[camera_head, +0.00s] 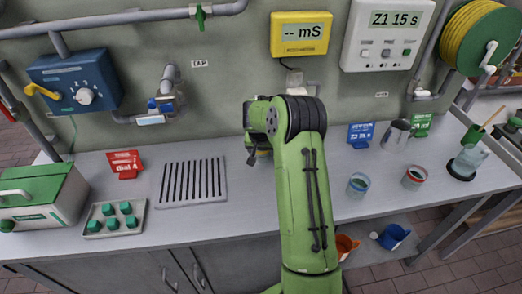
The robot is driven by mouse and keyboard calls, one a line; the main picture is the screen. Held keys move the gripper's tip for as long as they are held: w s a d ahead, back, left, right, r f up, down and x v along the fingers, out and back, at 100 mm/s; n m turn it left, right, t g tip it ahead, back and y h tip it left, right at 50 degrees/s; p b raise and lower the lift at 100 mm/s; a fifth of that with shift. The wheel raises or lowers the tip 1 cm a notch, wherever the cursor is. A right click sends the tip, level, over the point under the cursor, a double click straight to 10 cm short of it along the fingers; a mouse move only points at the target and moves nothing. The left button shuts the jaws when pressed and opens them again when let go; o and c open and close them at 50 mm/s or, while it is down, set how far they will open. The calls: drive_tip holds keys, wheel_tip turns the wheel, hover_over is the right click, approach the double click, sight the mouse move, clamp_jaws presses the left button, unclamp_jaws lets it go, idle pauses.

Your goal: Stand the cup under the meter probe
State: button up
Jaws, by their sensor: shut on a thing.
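My gripper (254,157) is low over the counter, left of my green arm, which hides most of it. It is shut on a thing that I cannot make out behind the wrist. The yellow meter (300,33) on the wall reads "-- mS". A cable runs from it down to a pale bracket (300,87); the probe tip is hidden behind my arm. Two clear cups stand upright on the counter to the right: a blue-rimmed cup (358,184) with dark contents and a red-rimmed cup (413,178).
A slotted drain plate (192,182) and a tray (115,220) of green blocks lie left. A tap (165,103) juts from the wall. A metal jug (395,134) and a beaker (467,161) stand right. The white timer (387,35) reads "Z1 15 s". The counter's middle front is bare.

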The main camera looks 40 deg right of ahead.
drive_tip(key=o, duration=1.1)
drive_tip(key=shift+d, duration=0.1)
